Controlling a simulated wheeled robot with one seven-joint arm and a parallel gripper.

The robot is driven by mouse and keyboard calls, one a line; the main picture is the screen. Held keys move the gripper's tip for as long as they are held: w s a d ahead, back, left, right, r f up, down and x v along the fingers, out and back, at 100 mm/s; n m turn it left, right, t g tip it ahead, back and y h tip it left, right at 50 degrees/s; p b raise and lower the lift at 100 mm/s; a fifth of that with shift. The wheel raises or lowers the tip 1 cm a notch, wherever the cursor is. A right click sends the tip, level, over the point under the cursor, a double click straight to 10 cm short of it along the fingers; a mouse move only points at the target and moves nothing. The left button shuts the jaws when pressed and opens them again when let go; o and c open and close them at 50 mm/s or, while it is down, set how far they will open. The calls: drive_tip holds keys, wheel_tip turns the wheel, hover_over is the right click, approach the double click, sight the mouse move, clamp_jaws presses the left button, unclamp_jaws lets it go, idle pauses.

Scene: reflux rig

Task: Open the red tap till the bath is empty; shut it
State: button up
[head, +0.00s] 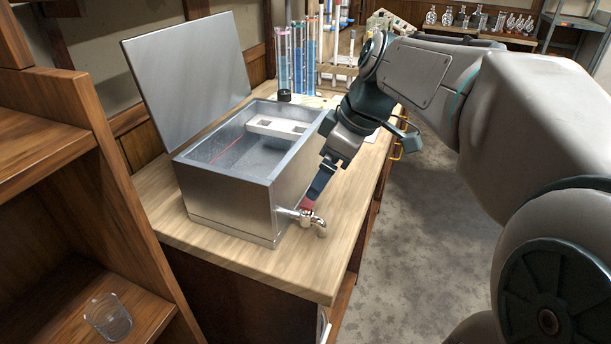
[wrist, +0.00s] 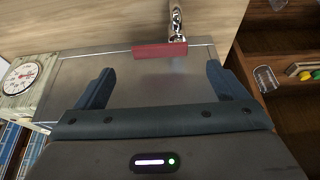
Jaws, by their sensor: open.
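The bath (head: 235,205) is an open-topped metal box on the wooden bench, with a white rack (head: 278,128) and a thin red line inside. Its inside looks wet and shiny, but I cannot tell the water depth. The metal tap (head: 318,221) sticks out low at its front corner, with a red handle (head: 307,204); no stream shows from the spout. In the wrist view the red handle (wrist: 160,50) lies crosswise just beyond my fingertips. My gripper (head: 317,190) is open and empty, close to the handle; in the wrist view its fingers (wrist: 160,66) are spread wide. I see no contact.
A metal lid panel (head: 187,70) stands tilted behind the bath. Tall cylinders with blue liquid (head: 298,65) stand at the back. A glass beaker (head: 107,316) sits on the left shelf. A round dial (wrist: 22,75) shows in the wrist view. Floor right of the bench is clear.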

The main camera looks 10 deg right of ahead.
drive_tip(key=x, duration=0.5)
drive_tip(key=shift+b, duration=0.3)
drive_tip(key=c, duration=1)
